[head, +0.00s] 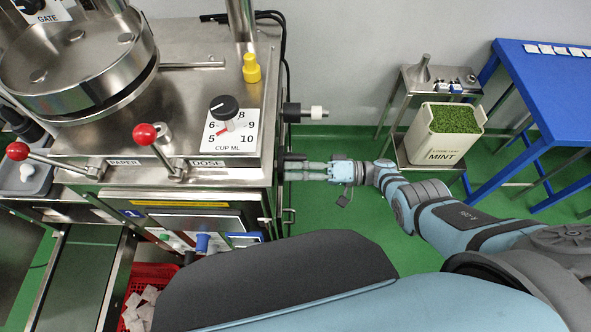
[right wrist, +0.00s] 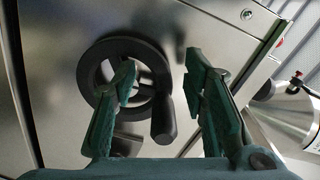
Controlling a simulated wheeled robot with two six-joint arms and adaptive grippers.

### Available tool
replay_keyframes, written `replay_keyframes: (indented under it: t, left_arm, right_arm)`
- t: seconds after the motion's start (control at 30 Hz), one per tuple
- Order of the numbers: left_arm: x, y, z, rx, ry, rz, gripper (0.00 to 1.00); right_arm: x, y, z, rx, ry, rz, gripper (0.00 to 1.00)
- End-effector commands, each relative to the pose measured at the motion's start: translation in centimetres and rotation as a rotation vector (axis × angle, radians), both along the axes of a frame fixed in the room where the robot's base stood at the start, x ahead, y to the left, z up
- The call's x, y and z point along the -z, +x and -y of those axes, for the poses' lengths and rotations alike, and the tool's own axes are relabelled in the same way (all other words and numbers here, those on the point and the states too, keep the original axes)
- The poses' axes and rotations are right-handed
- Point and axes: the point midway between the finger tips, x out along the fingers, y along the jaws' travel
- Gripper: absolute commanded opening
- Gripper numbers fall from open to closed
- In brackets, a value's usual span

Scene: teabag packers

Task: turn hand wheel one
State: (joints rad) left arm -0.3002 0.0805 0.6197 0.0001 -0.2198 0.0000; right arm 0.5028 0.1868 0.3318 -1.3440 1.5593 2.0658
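The hand wheel (right wrist: 99,68) is a black ring on the machine's steel side panel, with a black crank handle (right wrist: 163,118) standing out from its right part. In the right wrist view, my right gripper (right wrist: 160,66) is open, its left finger in front of the ring and its right finger to the right of the handle. The handle shows between the fingers, and I see no clear contact. In the head view, my right gripper (head: 289,170) points left at the machine's right side, where the wheel is mostly hidden. My left gripper is not in view.
The steel machine (head: 190,95) has a dose dial (head: 224,107) and red-knobbed levers (head: 145,134). A mint container (head: 445,133) on a steel stand and a blue table (head: 545,62) stand at the right, with green floor between.

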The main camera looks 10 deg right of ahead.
Motion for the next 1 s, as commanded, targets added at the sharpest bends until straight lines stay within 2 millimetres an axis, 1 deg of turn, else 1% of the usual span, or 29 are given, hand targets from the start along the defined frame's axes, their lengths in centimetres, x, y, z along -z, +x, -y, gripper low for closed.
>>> replay_keyframes:
  t: [0.03, 0.07, 0.1, 0.17, 0.2, 0.27, 0.3, 0.37, 0.4, 0.5, 0.6, 0.7, 0.77, 0.87, 1.0]
  left_arm:
    - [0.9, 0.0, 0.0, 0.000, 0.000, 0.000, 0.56]
    - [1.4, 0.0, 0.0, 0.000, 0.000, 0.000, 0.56]
    - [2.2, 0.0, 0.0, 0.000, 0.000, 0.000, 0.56]
    - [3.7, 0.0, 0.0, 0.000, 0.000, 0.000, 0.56]
    - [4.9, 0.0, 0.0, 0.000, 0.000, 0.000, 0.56]
    - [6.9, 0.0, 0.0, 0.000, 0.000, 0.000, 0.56]
    - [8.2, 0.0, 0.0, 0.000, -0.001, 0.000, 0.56]
    - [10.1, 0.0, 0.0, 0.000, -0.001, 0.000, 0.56]
    - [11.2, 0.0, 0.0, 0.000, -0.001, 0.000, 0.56]
    - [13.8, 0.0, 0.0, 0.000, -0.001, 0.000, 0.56]
    - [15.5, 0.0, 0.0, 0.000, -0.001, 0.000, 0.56]
    - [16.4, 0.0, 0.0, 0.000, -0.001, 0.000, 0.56]
    - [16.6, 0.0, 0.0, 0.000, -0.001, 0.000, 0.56]
    - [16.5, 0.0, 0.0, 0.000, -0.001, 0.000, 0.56]
    - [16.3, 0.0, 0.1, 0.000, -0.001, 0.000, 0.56]
  right_arm:
    - [1.2, -0.4, -0.1, 0.000, -0.031, 0.127, 0.40]
    - [1.7, -0.6, -0.2, 0.000, -0.057, 0.226, 0.40]
    - [2.5, -0.8, -0.2, -0.001, -0.091, 0.361, 0.40]
    - [3.8, -0.9, -0.2, -0.001, -0.144, 0.569, 0.40]
    - [4.7, -0.8, -0.2, -0.001, -0.180, 0.710, 0.40]
    - [6.0, -0.6, -0.2, -0.001, -0.237, 0.933, 0.40]
    - [6.7, -0.3, -0.1, -0.001, -0.275, 1.081, 0.40]
    - [7.5, 0.3, 0.0, -0.001, -0.327, 1.286, 0.40]
    - [7.9, 0.7, 0.1, -0.001, -0.360, 1.416, 0.40]
    - [8.5, 1.8, 0.5, -0.001, -0.435, 1.704, 0.40]
    - [8.4, 2.8, 0.7, -0.001, -0.491, 1.925, 0.40]
    - [8.1, 3.4, 0.8, 0.000, -0.527, 2.070, 0.40]
    - [7.8, 3.6, 0.9, 0.000, -0.540, 2.119, 0.40]
    - [7.5, 3.8, 0.9, 0.000, -0.549, 2.151, 0.40]
    - [7.3, 3.8, 0.9, 0.000, -0.549, 2.151, 0.40]
